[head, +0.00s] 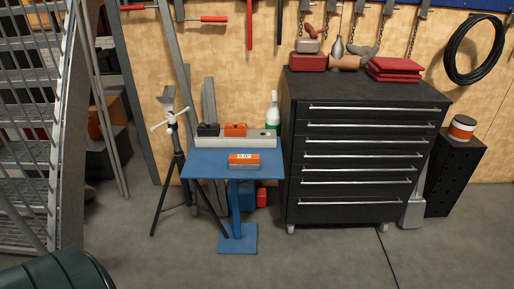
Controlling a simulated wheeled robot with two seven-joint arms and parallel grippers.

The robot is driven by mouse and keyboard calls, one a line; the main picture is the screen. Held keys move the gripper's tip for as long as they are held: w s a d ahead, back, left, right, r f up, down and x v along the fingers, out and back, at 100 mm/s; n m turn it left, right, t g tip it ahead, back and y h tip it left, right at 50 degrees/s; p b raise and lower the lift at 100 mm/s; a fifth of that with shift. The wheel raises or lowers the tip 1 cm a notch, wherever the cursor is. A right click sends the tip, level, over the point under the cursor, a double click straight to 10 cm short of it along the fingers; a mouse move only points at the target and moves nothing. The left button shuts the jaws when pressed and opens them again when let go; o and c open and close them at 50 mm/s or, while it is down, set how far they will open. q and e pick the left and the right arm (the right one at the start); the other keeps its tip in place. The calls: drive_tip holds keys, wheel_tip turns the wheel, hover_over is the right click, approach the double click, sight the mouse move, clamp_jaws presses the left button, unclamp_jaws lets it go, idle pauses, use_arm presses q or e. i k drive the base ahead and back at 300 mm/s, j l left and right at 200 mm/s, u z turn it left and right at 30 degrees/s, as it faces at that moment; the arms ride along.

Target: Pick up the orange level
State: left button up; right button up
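An orange level (244,160) with a small light display reading about 0.0° lies near the middle of a small blue stand table (205,166). Another orange object (235,129) sits behind it, on or at a pale grey bar along the table's back edge. Neither of my grippers shows in the head view.
A black drawer cabinet (355,155) stands close to the table's right. A black tripod stand (177,150) is at its left, and a green-and-white bottle (272,112) is at the back. Metal mesh shelving (30,120) fills the left. The grey floor (310,262) in front is clear.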

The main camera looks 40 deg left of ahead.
sight(237, 162)
drive_tip(key=i+u, duration=0.35)
drive_tip(key=i+l+u, duration=0.5)
drive_tip(key=i+u, duration=0.15)
drive_tip(key=i+l+u, duration=0.3)
drive_tip(key=u, duration=0.15)
drive_tip(key=i+l+u, duration=0.6)
drive_tip(key=l+u, duration=0.25)
drive_tip(key=i+l+u, duration=0.2)
drive_tip(key=l, duration=0.25)
drive_tip(key=k, duration=0.1)
